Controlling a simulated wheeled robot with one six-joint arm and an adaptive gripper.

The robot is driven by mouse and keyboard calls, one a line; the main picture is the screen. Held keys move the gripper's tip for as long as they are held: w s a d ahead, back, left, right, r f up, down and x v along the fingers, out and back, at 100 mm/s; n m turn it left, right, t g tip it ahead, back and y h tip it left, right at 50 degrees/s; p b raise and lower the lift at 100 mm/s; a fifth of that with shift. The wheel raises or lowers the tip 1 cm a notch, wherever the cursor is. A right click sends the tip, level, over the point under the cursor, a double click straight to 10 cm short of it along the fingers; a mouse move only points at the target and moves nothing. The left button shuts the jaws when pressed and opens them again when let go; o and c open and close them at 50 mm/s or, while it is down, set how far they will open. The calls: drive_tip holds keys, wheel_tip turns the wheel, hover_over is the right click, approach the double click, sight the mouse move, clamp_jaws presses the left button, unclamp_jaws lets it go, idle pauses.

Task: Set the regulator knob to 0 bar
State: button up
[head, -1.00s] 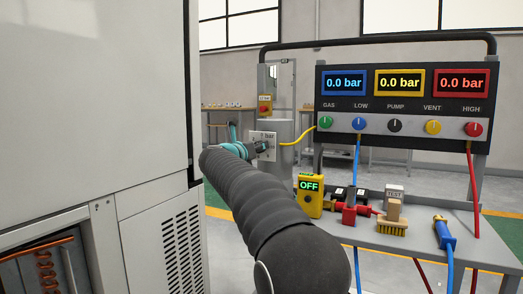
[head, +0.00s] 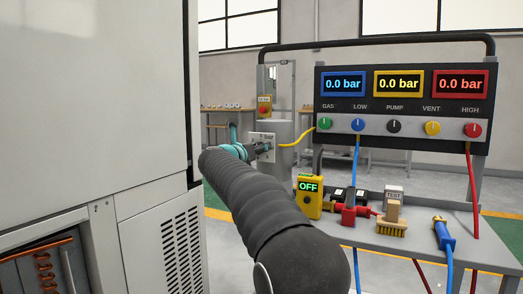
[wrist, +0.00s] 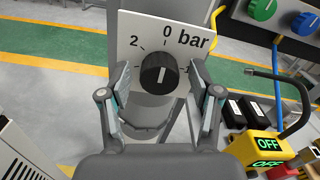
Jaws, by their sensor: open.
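The black regulator knob (wrist: 160,73) sits on a white plate (wrist: 135,25) marked 2, 0 and bar in the wrist view. A pale line on the knob runs roughly up and down, close to in line with the 0; I cannot tell exactly which end points. My gripper (wrist: 162,88) is open, with one finger on each side of the knob and visible gaps between. In the head view, my gripper (head: 258,149) is at the plate (head: 262,138), which it partly covers; the knob is hard to make out there.
The manifold panel (head: 340,106) at right shows 0.0 bar on three displays. A large white cabinet (head: 95,100) stands close at left.

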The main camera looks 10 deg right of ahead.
drive_tip(key=v, duration=1.2)
